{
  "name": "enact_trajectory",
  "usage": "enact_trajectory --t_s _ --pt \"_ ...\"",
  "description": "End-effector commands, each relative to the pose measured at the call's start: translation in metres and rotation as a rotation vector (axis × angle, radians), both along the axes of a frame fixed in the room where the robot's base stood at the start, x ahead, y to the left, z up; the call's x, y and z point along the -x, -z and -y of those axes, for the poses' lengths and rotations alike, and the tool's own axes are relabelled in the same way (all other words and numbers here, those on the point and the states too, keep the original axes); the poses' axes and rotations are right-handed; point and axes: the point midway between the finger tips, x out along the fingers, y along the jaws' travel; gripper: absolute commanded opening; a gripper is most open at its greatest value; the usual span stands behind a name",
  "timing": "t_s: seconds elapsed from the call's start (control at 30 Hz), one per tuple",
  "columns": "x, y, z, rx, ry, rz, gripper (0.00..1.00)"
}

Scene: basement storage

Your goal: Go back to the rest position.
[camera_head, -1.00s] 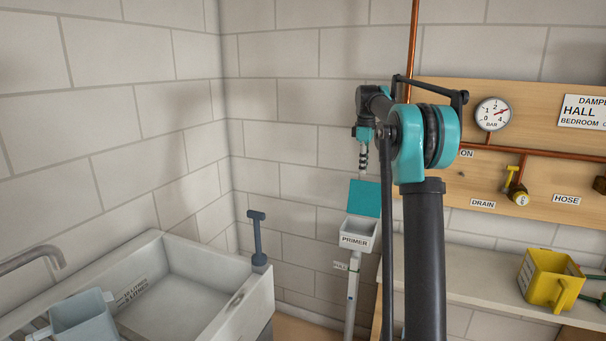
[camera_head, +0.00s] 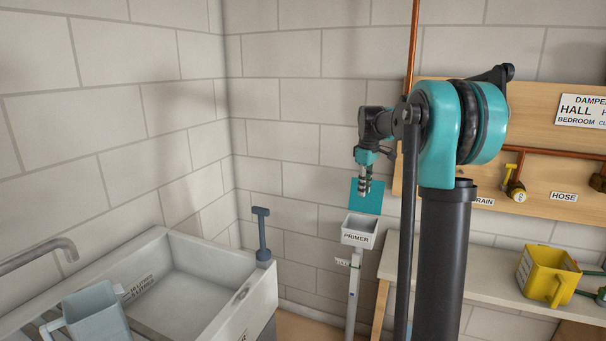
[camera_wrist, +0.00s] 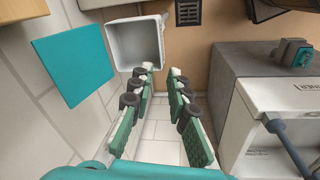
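My arm stands upright in front of the plank board, its forearm bent down to the left. My gripper (camera_head: 364,182) hangs fingers down in front of the teal panel (camera_head: 374,197), above and beside the primer box (camera_head: 358,238). In the wrist view my gripper (camera_wrist: 161,75) shows its green-padded fingers spread apart, with nothing between them but wall and floor behind. The open white primer box (camera_wrist: 136,44) lies just past the fingertips, and the teal panel (camera_wrist: 74,58) is to its left. The inside of the box looks empty.
A white sink (camera_head: 205,283) with a grey jug (camera_head: 95,318) stands at the left, with a dark blue T-handle (camera_head: 262,235) at its back corner. A yellow jug (camera_head: 548,275) sits on the bench (camera_head: 480,272) at the right. The gauge is hidden behind my arm.

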Motion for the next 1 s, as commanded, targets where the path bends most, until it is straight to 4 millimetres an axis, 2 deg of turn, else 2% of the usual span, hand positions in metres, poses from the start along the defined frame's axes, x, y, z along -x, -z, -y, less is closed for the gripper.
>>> enact_trajectory --t_s 0.03,0.27,0.6,0.7,0.83,1.0 --pt "0.019 0.01 -0.002 -0.007 0.04 0.012 0.17" --pt "0.116 0.068 -0.01 -0.06 0.292 0.084 0.17" --pt "0.278 0.17 -0.018 -0.17 0.654 0.181 0.17" --pt "0.317 0.195 -0.02 -0.2 0.736 0.199 0.17" --pt "0.348 0.216 -0.021 -0.227 0.804 0.215 0.17" --pt "0.361 0.224 -0.022 -0.24 0.836 0.222 0.17"
